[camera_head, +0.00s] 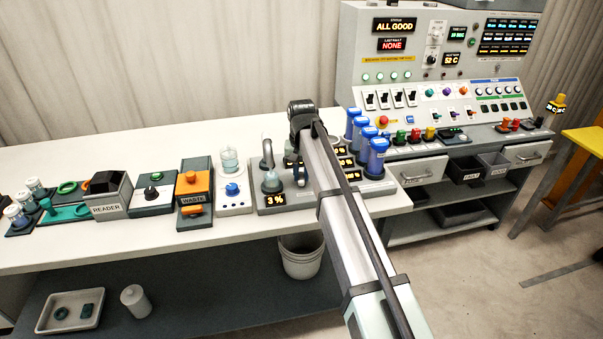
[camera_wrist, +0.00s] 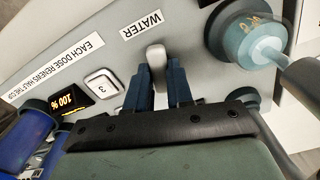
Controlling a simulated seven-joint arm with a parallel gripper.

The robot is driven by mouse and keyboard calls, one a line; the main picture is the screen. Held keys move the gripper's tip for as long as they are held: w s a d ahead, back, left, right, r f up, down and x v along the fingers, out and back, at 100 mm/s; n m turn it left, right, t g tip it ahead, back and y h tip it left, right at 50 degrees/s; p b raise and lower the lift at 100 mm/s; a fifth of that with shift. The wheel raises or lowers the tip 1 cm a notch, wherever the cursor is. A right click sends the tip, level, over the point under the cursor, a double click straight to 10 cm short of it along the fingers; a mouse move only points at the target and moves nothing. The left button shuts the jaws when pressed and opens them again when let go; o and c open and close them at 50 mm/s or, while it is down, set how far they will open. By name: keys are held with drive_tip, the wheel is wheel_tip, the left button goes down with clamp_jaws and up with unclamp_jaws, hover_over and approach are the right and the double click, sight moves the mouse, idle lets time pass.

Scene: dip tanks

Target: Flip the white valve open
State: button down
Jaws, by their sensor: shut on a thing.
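The white valve (camera_wrist: 156,54) shows in the wrist view as a short, pale, rounded lever on a grey panel, just below a label reading WATER. My gripper (camera_wrist: 160,74) has its two dark blue fingers on either side of the lever and is shut on it. The lever's lower part is hidden between the fingers. In the head view my arm covers this part of the station, so I cannot make out the valve there.
A clear dispenser vessel (camera_wrist: 250,40) stands close to the right of my fingers in the wrist view. A white button marked 3 (camera_wrist: 102,87) is at the left. Blue-topped cylinders (camera_head: 376,156) stand right of my arm in the head view.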

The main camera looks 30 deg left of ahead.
sight(302, 176)
drive_tip(key=shift+n, duration=1.6)
drive_tip(key=c, duration=1)
unclamp_jaws()
wheel_tip(302, 176, up, 14)
drive_tip(key=shift+f, duration=0.1)
